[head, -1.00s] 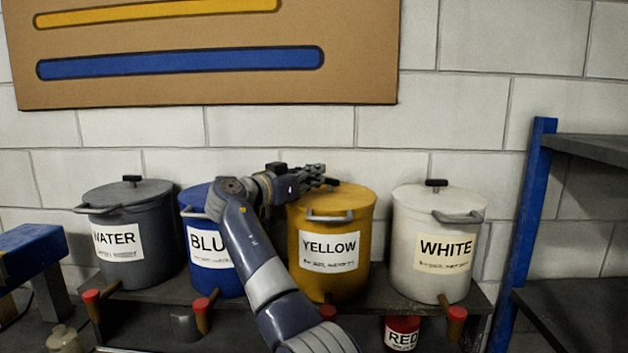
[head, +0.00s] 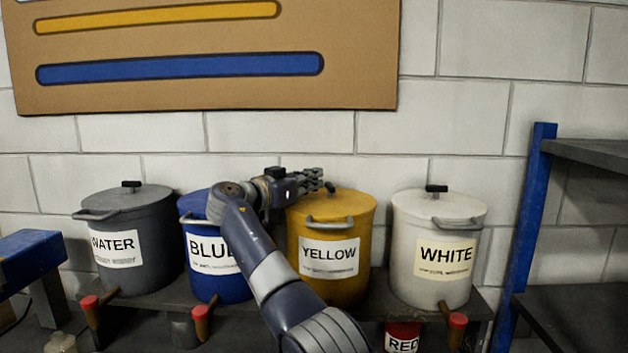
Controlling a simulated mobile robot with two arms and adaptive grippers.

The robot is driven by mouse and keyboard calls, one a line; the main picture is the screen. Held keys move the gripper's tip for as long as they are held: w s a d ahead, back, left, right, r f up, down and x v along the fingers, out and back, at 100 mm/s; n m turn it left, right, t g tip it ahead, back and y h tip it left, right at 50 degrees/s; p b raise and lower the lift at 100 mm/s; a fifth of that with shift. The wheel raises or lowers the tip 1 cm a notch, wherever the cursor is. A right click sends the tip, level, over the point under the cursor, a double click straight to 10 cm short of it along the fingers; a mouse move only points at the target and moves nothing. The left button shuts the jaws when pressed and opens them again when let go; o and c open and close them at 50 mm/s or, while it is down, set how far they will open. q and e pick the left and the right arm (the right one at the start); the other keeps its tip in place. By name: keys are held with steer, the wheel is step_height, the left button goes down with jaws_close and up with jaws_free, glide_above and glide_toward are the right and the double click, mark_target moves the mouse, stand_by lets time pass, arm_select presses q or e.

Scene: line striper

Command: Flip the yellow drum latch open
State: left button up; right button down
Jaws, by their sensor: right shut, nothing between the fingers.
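The yellow drum (head: 350,272) stands on the dark shelf, with a YELLOW label on its front. A grey bail-shaped latch or handle (head: 330,222) sits at its upper front, just under the lid. A dark knob (head: 330,186) shows on the lid's far side, beside my fingertips. My right gripper (head: 314,180) is shut and empty. It is over the left rear edge of the yellow lid, reaching in from the left above the blue drum. I cannot tell whether the fingers touch the knob. My left gripper is not in view.
The white drum (head: 436,270) stands right. Red-tipped taps (head: 457,320) stick out in front. A blue-posted rack (head: 522,230) stands at the right. The wall is close behind.

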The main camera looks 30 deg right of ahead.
steer(key=v, duration=1.1)
steer(key=shift+a, duration=0.2)
steer(key=shift+f, duration=0.1)
